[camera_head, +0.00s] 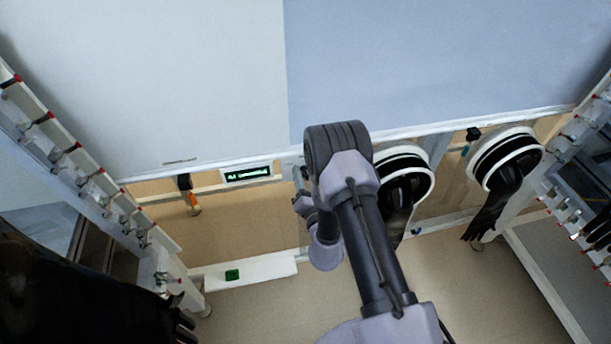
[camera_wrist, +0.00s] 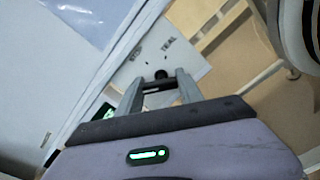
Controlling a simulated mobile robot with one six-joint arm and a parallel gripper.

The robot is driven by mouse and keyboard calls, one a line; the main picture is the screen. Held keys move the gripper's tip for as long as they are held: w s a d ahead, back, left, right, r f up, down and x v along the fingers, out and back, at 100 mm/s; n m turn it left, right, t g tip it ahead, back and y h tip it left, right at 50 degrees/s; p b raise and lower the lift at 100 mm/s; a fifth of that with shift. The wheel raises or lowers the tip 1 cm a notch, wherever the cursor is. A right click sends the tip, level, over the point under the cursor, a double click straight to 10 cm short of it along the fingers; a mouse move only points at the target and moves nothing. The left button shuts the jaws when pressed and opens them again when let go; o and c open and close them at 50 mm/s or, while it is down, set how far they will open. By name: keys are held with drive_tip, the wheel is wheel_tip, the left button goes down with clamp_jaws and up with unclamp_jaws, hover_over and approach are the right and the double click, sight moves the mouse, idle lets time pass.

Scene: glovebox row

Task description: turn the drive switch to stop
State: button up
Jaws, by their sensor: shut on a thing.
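The drive switch (camera_wrist: 161,75) is a small black knob on a pale plate (camera_wrist: 146,62) in the wrist view. Which way the knob points is hard to tell. In the head view my gripper (camera_head: 299,180) is partly behind my own arm, and the switch is hidden there.
A green-lit display (camera_head: 248,174) sits left of my gripper on the front rail. Two round glove ports (camera_head: 404,158) (camera_head: 507,157) with black gloves are to the right. A white ledge (camera_head: 262,268) with a green piece (camera_head: 232,274) lies below. Racks flank both sides.

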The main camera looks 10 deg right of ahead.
drive_tip(key=shift+r+m+p, duration=0.15)
drive_tip(key=shift+m+p, duration=0.75)
drive_tip(key=shift+m, duration=1.5)
drive_tip(key=o, duration=1.4)
drive_tip(key=shift+w, duration=0.1)
drive_tip(key=shift+d, duration=0.1)
